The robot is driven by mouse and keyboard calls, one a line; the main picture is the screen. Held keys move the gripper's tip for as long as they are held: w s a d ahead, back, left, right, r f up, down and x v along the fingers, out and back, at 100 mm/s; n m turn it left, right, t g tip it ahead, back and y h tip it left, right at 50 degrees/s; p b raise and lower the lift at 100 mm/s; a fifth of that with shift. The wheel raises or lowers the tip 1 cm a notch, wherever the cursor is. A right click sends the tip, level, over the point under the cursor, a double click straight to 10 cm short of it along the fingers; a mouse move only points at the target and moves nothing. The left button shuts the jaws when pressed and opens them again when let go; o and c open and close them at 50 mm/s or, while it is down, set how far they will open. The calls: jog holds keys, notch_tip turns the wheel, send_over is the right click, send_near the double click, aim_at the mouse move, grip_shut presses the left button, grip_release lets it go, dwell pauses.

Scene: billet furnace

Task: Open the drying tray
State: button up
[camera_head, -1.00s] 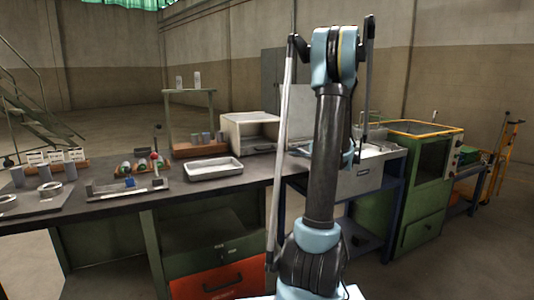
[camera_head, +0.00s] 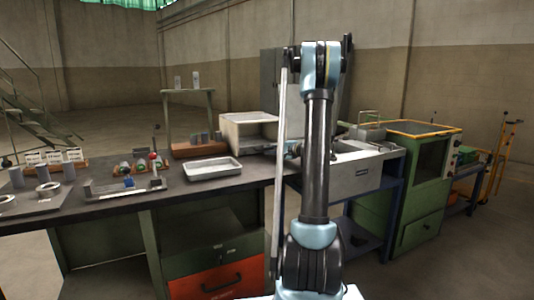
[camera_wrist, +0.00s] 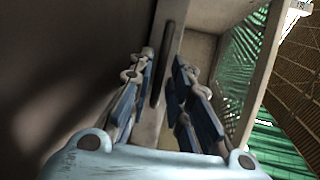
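In the wrist view my gripper (camera_wrist: 163,88) is open, with its two blue-padded fingers apart. A dark, narrow bar handle (camera_wrist: 161,68) on a pale strip lies between the fingertips; I cannot tell whether they touch it. The strip belongs to a pale, box-like body with an open hollow (camera_wrist: 198,50) to the right. This may be the drying tray, but nothing labels it. A pale open-fronted box (camera_head: 240,120) stands on the bench, partly next to my arm.
A shallow metal tray (camera_head: 212,168) lies on the dark bench (camera_head: 190,194), near a small fixture (camera_head: 126,184) and cylinders. A red drawer (camera_head: 218,280) is below. A steel basin unit (camera_head: 358,180) and a green cabinet (camera_head: 418,185) stand at right.

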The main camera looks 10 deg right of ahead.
jog(key=shift+x, duration=1.15)
jog(key=shift+c, duration=0.5)
grip_shut()
jog(key=shift+s, duration=0.1)
